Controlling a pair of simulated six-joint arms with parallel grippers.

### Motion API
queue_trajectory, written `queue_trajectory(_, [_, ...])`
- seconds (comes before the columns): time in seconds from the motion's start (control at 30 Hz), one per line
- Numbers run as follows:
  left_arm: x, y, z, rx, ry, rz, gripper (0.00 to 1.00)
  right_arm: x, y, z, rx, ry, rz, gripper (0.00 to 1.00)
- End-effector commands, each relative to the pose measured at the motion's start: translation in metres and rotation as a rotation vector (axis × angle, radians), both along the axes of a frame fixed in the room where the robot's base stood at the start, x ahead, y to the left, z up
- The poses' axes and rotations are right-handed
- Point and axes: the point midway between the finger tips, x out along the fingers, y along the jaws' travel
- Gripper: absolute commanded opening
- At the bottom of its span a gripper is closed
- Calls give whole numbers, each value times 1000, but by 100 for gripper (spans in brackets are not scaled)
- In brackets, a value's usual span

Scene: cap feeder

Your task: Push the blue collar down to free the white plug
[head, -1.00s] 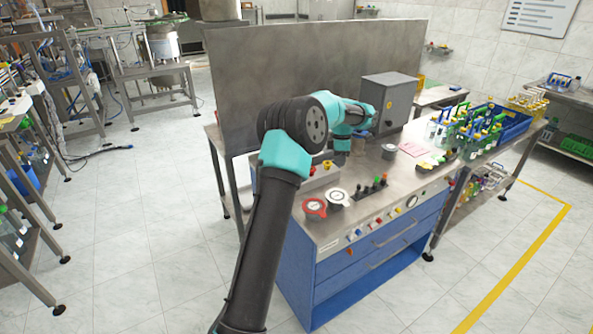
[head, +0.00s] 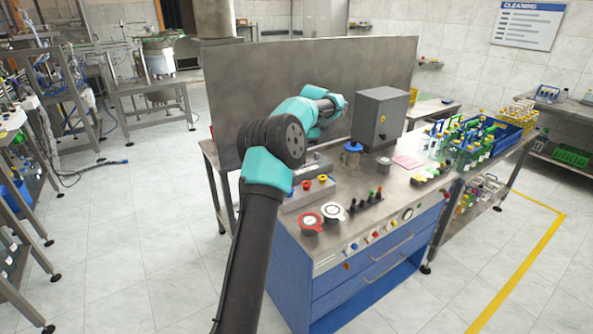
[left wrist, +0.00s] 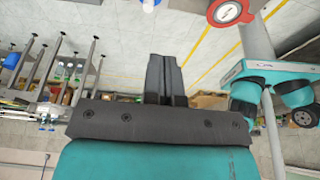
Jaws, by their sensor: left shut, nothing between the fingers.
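The fitting with the blue collar (head: 353,146) stands upright on the steel bench top, in front of the grey box. In the left wrist view a small white plug with blue around it (left wrist: 149,4) shows at the top edge, partly cut off. Whether the collar is pressed down is too small to tell. My left gripper (left wrist: 163,60) is shut and empty, apart from the fitting in the wrist view. In the head view my left wrist is raised behind and left of the fitting, and its fingers do not show clearly. My right gripper is not in view.
A grey box (head: 379,117) stands behind the fitting, and a tall steel panel (head: 240,90) runs along the back. A red gauge (head: 310,222), a white gauge (head: 332,211) and a row of knobs (head: 365,201) lie nearer. Bottle carriers (head: 468,140) stand at the right.

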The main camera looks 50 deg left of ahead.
Motion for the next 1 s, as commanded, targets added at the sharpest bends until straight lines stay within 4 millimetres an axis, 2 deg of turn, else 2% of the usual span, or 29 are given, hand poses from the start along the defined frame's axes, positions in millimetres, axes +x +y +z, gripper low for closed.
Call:
queue_trajectory(0.23, [-8, 2, -23, -2, 2, 0, 0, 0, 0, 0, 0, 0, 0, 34])
queue_trajectory(0.67, [-28, 5, -94, -3, 4, -1, 0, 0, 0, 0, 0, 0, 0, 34])
queue_trajectory(0.8, [-28, 5, -115, -1, 1, -2, 0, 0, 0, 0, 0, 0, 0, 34])
queue_trajectory(1.0, [-27, 5, -131, -1, -1, -2, 0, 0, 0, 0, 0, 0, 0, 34])
